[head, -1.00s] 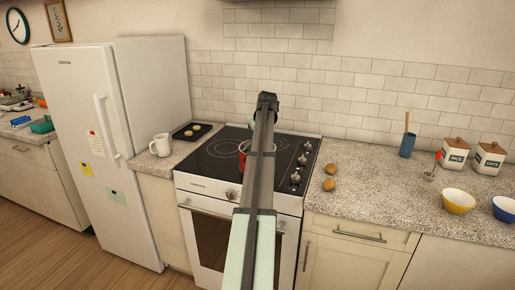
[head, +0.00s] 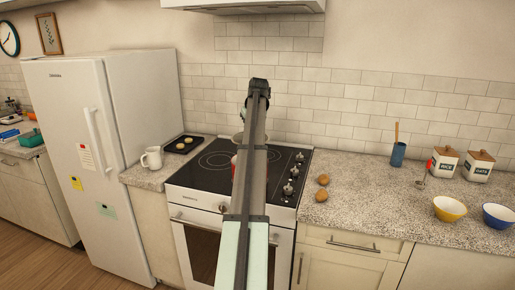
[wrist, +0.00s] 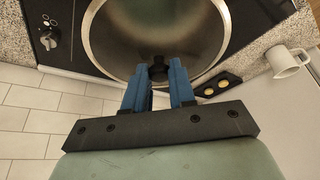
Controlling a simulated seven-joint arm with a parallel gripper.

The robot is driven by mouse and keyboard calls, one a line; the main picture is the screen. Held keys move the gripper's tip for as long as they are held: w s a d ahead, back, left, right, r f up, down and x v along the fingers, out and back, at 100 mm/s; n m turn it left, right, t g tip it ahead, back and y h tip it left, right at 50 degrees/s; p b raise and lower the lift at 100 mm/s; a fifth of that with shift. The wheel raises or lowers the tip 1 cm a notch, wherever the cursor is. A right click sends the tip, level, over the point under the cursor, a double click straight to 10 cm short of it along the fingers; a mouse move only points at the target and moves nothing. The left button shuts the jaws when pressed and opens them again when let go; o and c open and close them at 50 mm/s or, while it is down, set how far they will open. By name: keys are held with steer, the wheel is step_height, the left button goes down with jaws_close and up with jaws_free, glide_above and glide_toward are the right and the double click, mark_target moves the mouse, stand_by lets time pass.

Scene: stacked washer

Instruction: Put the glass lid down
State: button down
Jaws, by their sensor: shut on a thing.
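My gripper (wrist: 160,72) is shut on the dark knob of the glass lid (wrist: 150,30), its two blue fingers on either side. The lid is round and see-through with a metal rim, and it spans the upper middle of the wrist view. In the head view my arm hides most of the gripper and lid; a pale sliver of the lid (head: 238,137) seems to show left of the arm, above the stove (head: 205,172). A red thing, perhaps a pot (head: 234,167), is mostly hidden behind my arm on the stove.
A white mug (head: 152,157) and a dark tray (head: 183,145) with round items stand left of the stove. A range hood (head: 245,5) hangs above.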

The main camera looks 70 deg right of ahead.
steer(key=d+f+m+g, duration=0.2)
steer(key=d+f+m, duration=0.15)
steer(key=d, duration=0.45)
steer(key=d+f+m+g+h, duration=0.1)
steer(key=d+f+m, duration=0.1)
steer(key=d+m, duration=0.45)
steer(key=d+f+m+g, duration=0.2)
steer(key=d+f+m, duration=0.1)
steer(key=d, duration=0.7)
steer(key=shift+w+f, duration=0.15)
steer(key=shift+f, duration=2.5)
steer(key=shift+w+f, duration=0.15)
steer(key=shift+f, duration=2.45)
steer(key=shift+f, duration=0.1)
steer(key=c, duration=0.9)
jaws_free()
steer(key=shift+c, duration=0.2)
steer(key=v, duration=1.2)
